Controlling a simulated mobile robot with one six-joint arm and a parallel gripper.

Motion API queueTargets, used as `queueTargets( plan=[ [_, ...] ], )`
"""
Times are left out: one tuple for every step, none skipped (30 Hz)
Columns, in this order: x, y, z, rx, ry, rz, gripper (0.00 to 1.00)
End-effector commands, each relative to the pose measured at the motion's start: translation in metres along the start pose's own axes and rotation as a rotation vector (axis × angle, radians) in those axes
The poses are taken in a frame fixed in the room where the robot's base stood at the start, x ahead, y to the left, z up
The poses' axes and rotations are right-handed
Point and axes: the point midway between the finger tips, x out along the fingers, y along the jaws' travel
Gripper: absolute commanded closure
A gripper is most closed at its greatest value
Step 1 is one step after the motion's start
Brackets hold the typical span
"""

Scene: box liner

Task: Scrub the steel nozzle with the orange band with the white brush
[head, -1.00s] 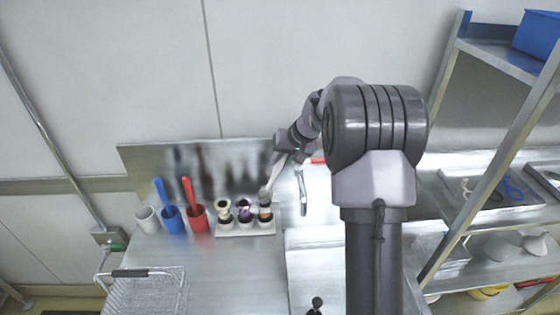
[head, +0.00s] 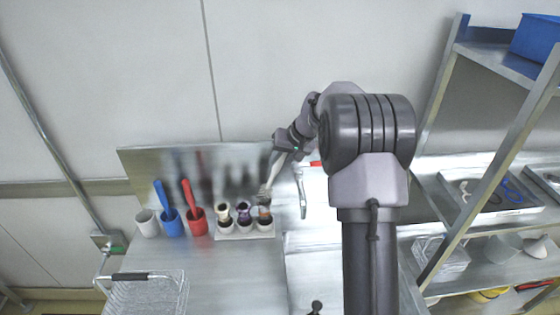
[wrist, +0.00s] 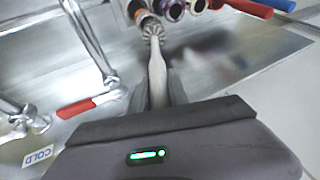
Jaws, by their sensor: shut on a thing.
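My gripper (wrist: 157,88) is shut on the handle of the white brush (wrist: 157,68). In the head view the brush (head: 265,188) tilts down and left to the right end of the nozzle row. Its bristle head is at the top of the steel nozzle with the orange band (head: 264,212), the rightmost of three. In the wrist view the brush head overlaps that nozzle (wrist: 145,17); whether bristles touch it I cannot tell.
A cream-banded nozzle (head: 224,211) and a purple-banded one (head: 243,212) share the white holder (head: 245,235). An empty white cup (head: 147,223), blue cup (head: 172,225) and red cup (head: 197,224) stand left. A tap with a red handle (wrist: 76,109) is close by.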

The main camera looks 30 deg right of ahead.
Motion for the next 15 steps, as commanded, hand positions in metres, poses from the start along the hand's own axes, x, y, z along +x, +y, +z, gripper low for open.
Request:
queueTargets(
  plan=[
    [0.002, 0.001, 0.002, 0.0, -0.005, 0.001, 1.0],
    [0.002, 0.001, 0.002, 0.0, -0.005, 0.001, 1.0],
    [0.003, 0.001, 0.002, 0.0, -0.005, 0.001, 1.0],
    [0.003, 0.001, 0.002, 0.0, -0.005, 0.001, 1.0],
    [0.003, 0.001, 0.002, 0.0, -0.005, 0.001, 1.0],
    [0.003, 0.001, 0.003, 0.0, -0.004, 0.001, 1.0],
    [0.003, 0.001, 0.004, -0.001, -0.004, 0.001, 1.0],
    [0.003, 0.001, 0.005, -0.001, -0.004, 0.001, 1.0],
    [0.002, 0.001, 0.009, -0.001, -0.004, 0.001, 1.0],
    [0.002, 0.001, 0.012, -0.001, -0.003, 0.001, 1.0],
    [0.001, 0.001, 0.015, -0.001, -0.003, 0.001, 1.0],
    [-0.001, 0.001, 0.019, -0.001, -0.003, 0.001, 1.0],
    [-0.002, 0.0, 0.022, -0.001, -0.003, 0.001, 1.0],
    [-0.003, 0.0, 0.024, -0.001, -0.003, 0.001, 1.0],
    [-0.005, -0.001, 0.028, -0.001, -0.003, 0.001, 1.0]
  ],
)
